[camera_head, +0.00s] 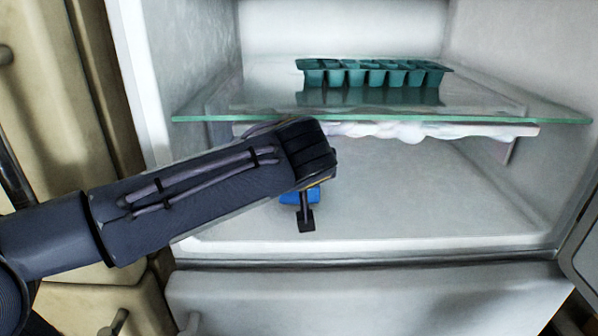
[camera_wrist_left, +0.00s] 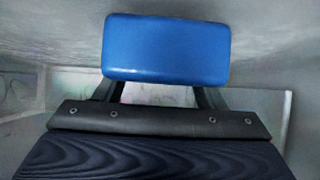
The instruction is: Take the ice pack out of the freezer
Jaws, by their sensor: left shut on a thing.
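The blue ice pack (camera_wrist_left: 166,49) fills the upper middle of the left wrist view, in front of my left gripper's fingers. In the head view only a small blue part of the ice pack (camera_head: 291,197) shows below the end of my left arm. My left gripper (camera_head: 306,212) is shut on the ice pack, inside the lower space of the freezer (camera_head: 420,195), under the glass shelf. Most of the gripper and pack is hidden behind my wrist in the head view. My right gripper is not in view.
A glass shelf (camera_head: 500,110) with frost under its front edge spans the freezer just above my wrist. A teal ice tray (camera_head: 372,76) stands on it. The freezer floor to the right is clear. A drawer front (camera_head: 380,300) lies below, cream cabinets (camera_head: 50,100) at left.

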